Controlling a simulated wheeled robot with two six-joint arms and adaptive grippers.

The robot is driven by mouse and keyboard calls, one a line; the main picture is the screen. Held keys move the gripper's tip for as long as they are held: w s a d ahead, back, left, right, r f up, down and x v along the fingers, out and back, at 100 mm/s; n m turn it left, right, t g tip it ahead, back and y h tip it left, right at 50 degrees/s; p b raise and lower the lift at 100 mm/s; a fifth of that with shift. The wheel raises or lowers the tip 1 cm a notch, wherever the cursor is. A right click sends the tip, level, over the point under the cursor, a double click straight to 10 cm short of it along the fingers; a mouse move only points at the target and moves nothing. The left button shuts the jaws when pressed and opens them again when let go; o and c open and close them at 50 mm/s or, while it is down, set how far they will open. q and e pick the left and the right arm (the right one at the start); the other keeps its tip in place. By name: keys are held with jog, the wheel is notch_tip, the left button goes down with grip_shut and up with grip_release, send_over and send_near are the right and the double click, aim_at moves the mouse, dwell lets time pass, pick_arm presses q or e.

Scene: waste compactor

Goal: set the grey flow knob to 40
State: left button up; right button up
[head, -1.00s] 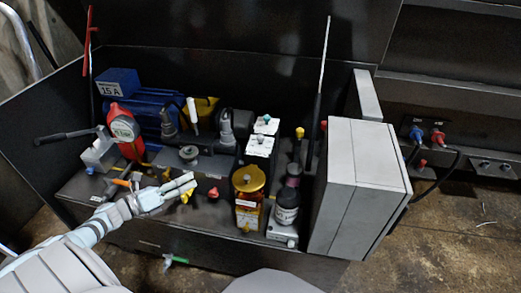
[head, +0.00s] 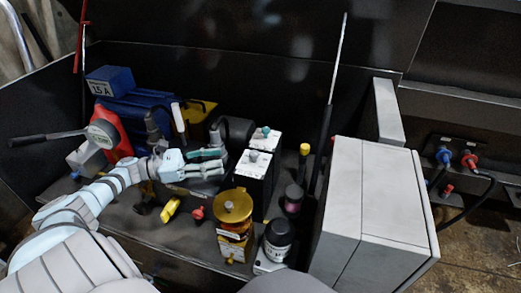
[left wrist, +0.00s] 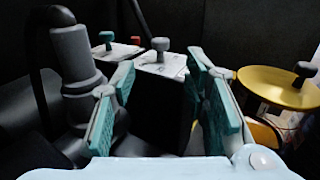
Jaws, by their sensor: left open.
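The grey knob (head: 252,156) stands on the white top of the nearer of two black blocks (head: 252,180). In the left wrist view the grey knob (left wrist: 160,46) shows upright, beyond and above the gap between my fingers. Its scale is too small to read. My left gripper (head: 223,161) is open and empty, just left of this block, with its fingers pointing at it. In the left wrist view its teal finger pads (left wrist: 163,100) frame the block, apart from the knob. My right gripper is out of view.
A teal knob (head: 265,131) tops the farther block. A gold-capped filter (head: 233,207) and a dark bottle (head: 278,240) stand in front. A grey cabinet (head: 365,205) is at right.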

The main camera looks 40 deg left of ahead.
aim_at(254, 152)
pick_arm(q)
jog(key=b+x, duration=0.2)
jog(key=x, duration=1)
jog(key=shift+s, duration=0.1)
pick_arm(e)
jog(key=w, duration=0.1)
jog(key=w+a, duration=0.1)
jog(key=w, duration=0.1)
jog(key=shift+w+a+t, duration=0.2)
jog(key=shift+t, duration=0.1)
pick_arm(q)
grip_shut()
jog(key=shift+r, duration=0.1)
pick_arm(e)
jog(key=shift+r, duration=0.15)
